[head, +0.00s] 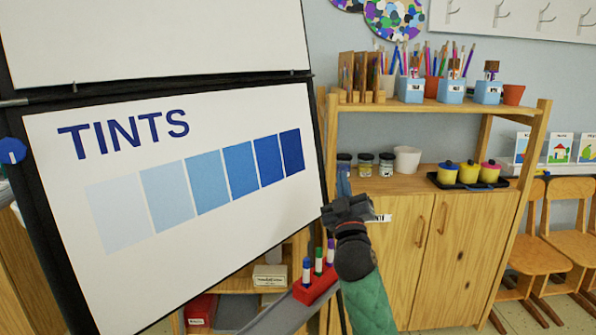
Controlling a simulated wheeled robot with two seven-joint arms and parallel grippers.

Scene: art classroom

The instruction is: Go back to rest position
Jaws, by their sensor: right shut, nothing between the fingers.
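My right gripper (347,208) is in the middle of the head view, at the end of a green-sleeved arm that comes up from the bottom. Its fingers are shut and hold nothing. It is in front of the wooden cabinet, just right of the TINTS board (220,235). My left gripper is not in the head view.
A red marker holder (316,287) with several markers stands close below left of my right gripper. The wooden cabinet (470,235) behind carries jars, a white pot (407,160) and a black tray (435,181) of paint pots. Wooden chairs (540,258) stand at right.

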